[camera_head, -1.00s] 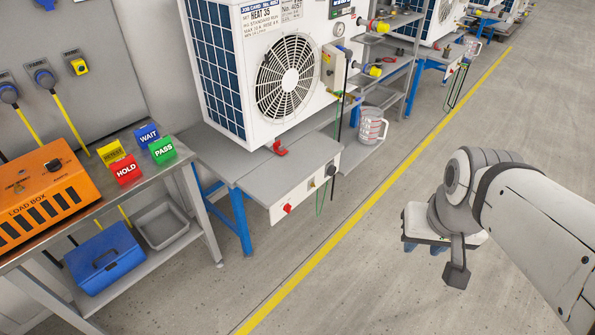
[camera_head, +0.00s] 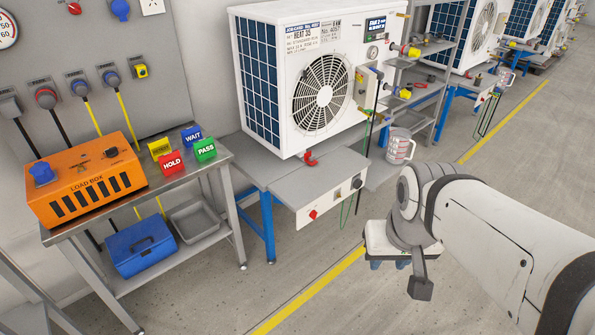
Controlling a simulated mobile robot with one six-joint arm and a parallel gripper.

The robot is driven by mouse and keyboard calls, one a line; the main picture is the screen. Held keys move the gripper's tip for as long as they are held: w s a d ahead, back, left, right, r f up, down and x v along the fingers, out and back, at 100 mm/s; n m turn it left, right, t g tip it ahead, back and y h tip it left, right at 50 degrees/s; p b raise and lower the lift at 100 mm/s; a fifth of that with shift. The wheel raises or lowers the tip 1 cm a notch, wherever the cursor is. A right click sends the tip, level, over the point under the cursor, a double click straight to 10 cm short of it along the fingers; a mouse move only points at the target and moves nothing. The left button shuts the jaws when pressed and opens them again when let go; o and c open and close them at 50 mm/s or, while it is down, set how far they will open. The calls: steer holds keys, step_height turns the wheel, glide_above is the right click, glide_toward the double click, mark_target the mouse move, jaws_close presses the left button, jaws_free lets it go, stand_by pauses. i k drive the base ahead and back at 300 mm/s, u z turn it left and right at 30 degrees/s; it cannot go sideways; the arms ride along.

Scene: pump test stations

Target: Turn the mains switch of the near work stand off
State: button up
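The near work stand (camera_head: 262,178) is a grey bench with blue legs, carrying a white heat pump unit (camera_head: 345,85). On its light front panel (camera_head: 335,199) is a red switch (camera_head: 312,214), seen as a small tilted square at the left end. A dark round fitting (camera_head: 356,183) with a cord is at the right end. The switch is too small for its position to be read. My gripper (camera_head: 388,263) hangs to the right of and nearer than the panel, apart from it. Its fingers are partly hidden under the wrist, so its opening is unclear.
A steel side table on the left holds an orange load box (camera_head: 88,185) and coloured blocks (camera_head: 172,162); a blue toolbox (camera_head: 140,247) and grey tray (camera_head: 195,221) sit below. A measuring jug (camera_head: 398,147) stands beyond the panel. Floor along the yellow line (camera_head: 310,290) is clear.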

mark_target(314, 214)
steer(key=u, duration=0.15)
steer(key=i, duration=1)
